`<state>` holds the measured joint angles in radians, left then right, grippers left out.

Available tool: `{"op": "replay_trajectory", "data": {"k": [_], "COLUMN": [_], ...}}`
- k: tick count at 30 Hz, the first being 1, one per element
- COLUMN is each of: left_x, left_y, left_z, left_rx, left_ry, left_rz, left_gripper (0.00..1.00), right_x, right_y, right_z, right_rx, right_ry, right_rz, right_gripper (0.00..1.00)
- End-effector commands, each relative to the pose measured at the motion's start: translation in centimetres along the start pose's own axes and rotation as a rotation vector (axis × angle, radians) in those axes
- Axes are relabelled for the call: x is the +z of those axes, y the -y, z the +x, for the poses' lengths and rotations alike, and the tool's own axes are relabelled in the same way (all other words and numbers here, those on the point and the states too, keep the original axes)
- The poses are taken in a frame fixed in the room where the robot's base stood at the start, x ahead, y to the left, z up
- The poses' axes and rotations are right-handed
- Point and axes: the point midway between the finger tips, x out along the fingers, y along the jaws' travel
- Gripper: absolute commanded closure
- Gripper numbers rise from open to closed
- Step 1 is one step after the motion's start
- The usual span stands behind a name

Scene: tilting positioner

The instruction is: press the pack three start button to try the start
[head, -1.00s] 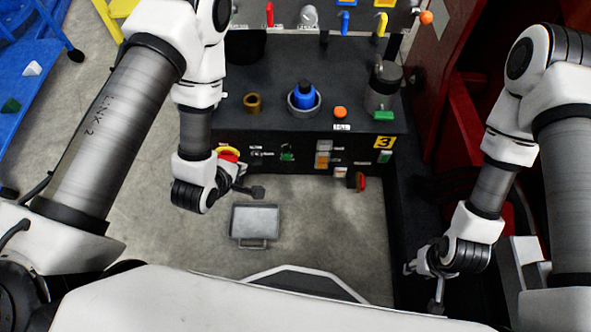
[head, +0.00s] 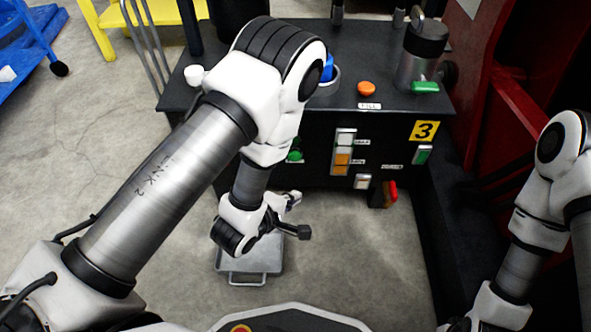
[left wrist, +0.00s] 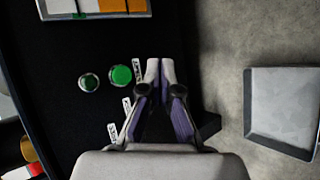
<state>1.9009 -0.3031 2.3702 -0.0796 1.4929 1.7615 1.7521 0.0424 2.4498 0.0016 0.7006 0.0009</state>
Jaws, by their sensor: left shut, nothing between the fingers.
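The black pack (head: 320,178) carries a yellow "3" plate (head: 425,131) on its front face. A green button (head: 295,155) shows on that face, partly behind my left arm. In the left wrist view a bright green round button (left wrist: 121,75) and a smaller darker green one (left wrist: 88,82) sit side by side. Small labels lie near them, too small to read. My left gripper (left wrist: 160,70) is shut and empty, its tips to the right of the bright green button and apart from it. In the head view it hangs before the pack's front. My right gripper is mostly cut off at the bottom edge.
A white and orange indicator column (head: 342,159), a green switch (head: 423,154) and a red handle (head: 390,193) are on the front. An orange button (head: 367,88) and a metal canister (head: 421,55) are on top. A grey tray (head: 248,262) lies on the floor below.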

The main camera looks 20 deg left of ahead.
Motion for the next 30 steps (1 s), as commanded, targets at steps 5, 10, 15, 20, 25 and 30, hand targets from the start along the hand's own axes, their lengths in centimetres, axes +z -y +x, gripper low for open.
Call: {"op": "replay_trajectory", "data": {"k": [5,10,15,20,25,30], "left_x": [0.0,-0.1,-0.8,-1.9,-3.2,-4.1], "left_y": [-0.1,-0.1,-0.6,-1.7,-3.0,-4.3], "left_z": [-0.1,0.0,1.0,2.6,4.3,5.5], "left_rx": [0.000,0.000,0.003,0.004,0.004,0.001], "left_ry": [-0.001,-0.001,-0.003,-0.003,-0.002,-0.001], "left_rz": [0.000,0.000,-0.002,-0.003,-0.001,-0.002], "left_gripper": [1.00,1.00,1.00,1.00,1.00,1.00], "right_x": [0.0,0.0,0.0,-0.1,-0.1,-0.1], "right_y": [0.0,0.0,0.0,0.0,-0.1,-0.1], "right_z": [-0.1,-0.1,0.6,1.6,2.4,1.5], "right_rx": [0.000,0.000,0.000,0.000,0.000,0.000], "right_ry": [-0.001,-0.001,-0.001,-0.002,-0.003,-0.003], "right_rz": [0.000,0.000,0.001,0.003,0.005,0.004], "right_gripper": [0.60,0.60,0.60,0.60,0.60,0.60]}}
